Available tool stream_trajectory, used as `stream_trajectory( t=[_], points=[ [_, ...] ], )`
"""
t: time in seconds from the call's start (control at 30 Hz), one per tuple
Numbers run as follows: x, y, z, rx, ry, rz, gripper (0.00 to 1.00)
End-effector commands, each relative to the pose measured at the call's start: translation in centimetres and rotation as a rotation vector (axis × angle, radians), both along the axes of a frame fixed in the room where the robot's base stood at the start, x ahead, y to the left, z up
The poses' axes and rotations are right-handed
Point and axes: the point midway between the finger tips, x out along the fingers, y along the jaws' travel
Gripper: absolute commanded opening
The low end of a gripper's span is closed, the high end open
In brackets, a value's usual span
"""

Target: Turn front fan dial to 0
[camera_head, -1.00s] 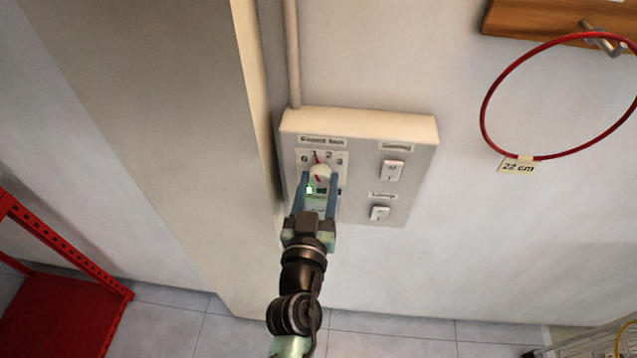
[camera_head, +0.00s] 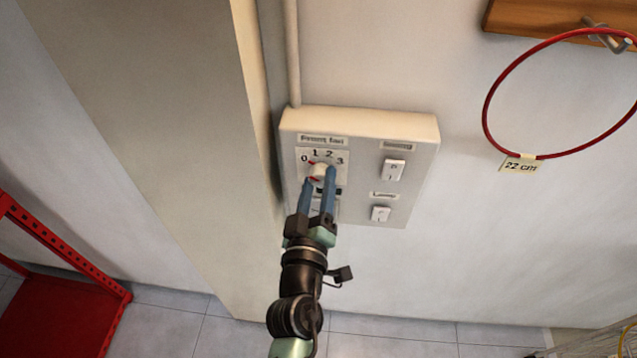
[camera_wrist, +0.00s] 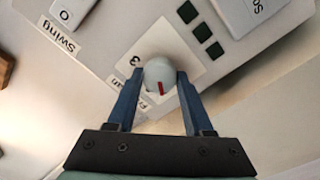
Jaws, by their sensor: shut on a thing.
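The front fan dial is a round white knob (camera_head: 318,171) with a red mark, on a small plate printed 0, 1, 2, 3 under the label "Front fan". In the head view the red on the knob shows on its left side, toward the 0 and 1. My gripper (camera_head: 318,178) is shut on the knob, one blue finger on each side. In the wrist view the knob (camera_wrist: 160,74) sits between the fingertips of my gripper (camera_wrist: 158,80), its red line facing the palm. The fingers and the angle hide part of the scale there.
The switch box (camera_head: 425,150) carries two white rocker switches, the upper one (camera_head: 393,169) and the lower one (camera_head: 381,214), right of the dial. A wall pillar (camera_head: 190,150) stands close on the left. A red hoop (camera_head: 487,100) hangs at the right.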

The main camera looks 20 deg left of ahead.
Motion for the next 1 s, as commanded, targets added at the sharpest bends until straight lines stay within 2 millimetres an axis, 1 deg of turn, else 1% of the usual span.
stream_trajectory(
  t=[0.27,0.67,0.7,0.83,0.87,1.0],
  points=[
    [-0.01,-0.02,-0.08,-0.065,-0.018,-0.001,0.0],
    [-0.01,-0.02,-0.08,-0.072,-0.02,-0.001,0.0],
    [-0.01,-0.02,-0.08,-0.072,-0.02,-0.001,0.55],
    [0.0,-0.02,-0.06,-0.071,-0.019,-0.001,0.78],
    [0.0,-0.02,-0.06,-0.071,-0.019,-0.001,0.81],
    [-0.01,-0.01,-0.04,-0.07,-0.02,0.0,0.81]
  ],
)
